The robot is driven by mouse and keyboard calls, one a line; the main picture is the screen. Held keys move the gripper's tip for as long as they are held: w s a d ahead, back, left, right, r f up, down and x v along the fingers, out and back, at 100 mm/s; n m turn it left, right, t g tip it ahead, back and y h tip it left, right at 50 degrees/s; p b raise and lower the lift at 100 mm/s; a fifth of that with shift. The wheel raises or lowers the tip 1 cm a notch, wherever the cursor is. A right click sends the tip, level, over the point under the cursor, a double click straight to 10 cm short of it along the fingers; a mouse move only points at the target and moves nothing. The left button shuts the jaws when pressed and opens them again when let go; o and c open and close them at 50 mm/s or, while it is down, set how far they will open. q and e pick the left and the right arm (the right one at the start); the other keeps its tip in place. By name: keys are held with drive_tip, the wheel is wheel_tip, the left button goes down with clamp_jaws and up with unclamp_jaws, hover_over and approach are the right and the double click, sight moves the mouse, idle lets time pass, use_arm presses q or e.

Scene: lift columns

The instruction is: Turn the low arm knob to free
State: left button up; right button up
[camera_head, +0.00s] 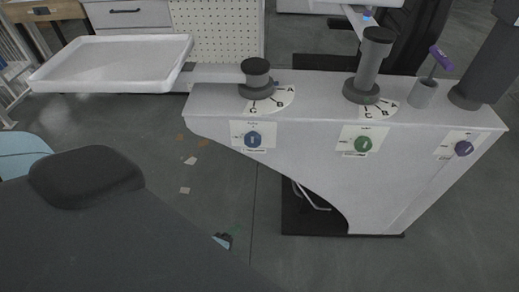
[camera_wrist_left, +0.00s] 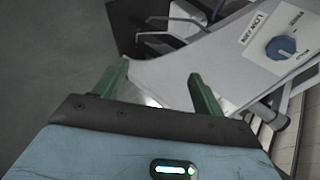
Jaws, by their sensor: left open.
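The low arm knob is the blue knob (camera_head: 253,139) on a white plate at the left of the grey panel's front face. A pale mark on it looks near upright in the head view; the small print is too blurred to read. In the left wrist view the blue knob (camera_wrist_left: 283,48) is at the upper right, beside a label that seems to read "LOW ARM". My left gripper (camera_wrist_left: 159,68) is open and empty, its green fingers apart and clear of the knob. In the head view only a small part of it (camera_head: 224,240) shows, below and left of the knob.
A green knob (camera_head: 363,145) and a purple knob (camera_head: 464,148) sit further right on the panel (camera_head: 315,155). Columns stand on its top, with lettered dials at two of them. A white tray (camera_head: 115,62) is at the upper left. Open floor lies left of the panel.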

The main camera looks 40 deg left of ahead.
use_arm(q)
drive_tip(key=w+a+r+m+t+y+b, duration=0.1)
drive_tip(key=w+a+m+y+b, duration=0.1)
drive_tip(key=w+m+b, duration=0.3)
drive_tip(key=w+a+r+m+t+y, duration=0.2)
drive_tip(key=w+m, duration=0.1)
drive_tip(key=w, duration=0.3)
drive_tip(key=m+t+y+b, duration=0.2)
drive_tip(key=m+y+b, duration=0.2)
drive_tip(key=m, duration=0.2)
approach(252, 143)
drive_tip(key=w, duration=0.2)
drive_tip(key=shift+s+a+b+x, duration=0.1)
drive_tip(key=shift+a+x, duration=0.05)
drive_tip(key=shift+x, duration=1.15)
drive_tip(key=shift+s+a+b+x, duration=0.1)
drive_tip(key=shift+b+x, duration=0.05)
drive_tip(key=shift+x, duration=1.15)
drive_tip(key=shift+s+a+b+x, duration=0.1)
drive_tip(key=shift+a+x, duration=0.05)
drive_tip(key=shift+x, duration=1.2)
drive_tip(key=c, duration=1)
drive_tip(key=shift+o, duration=0.2)
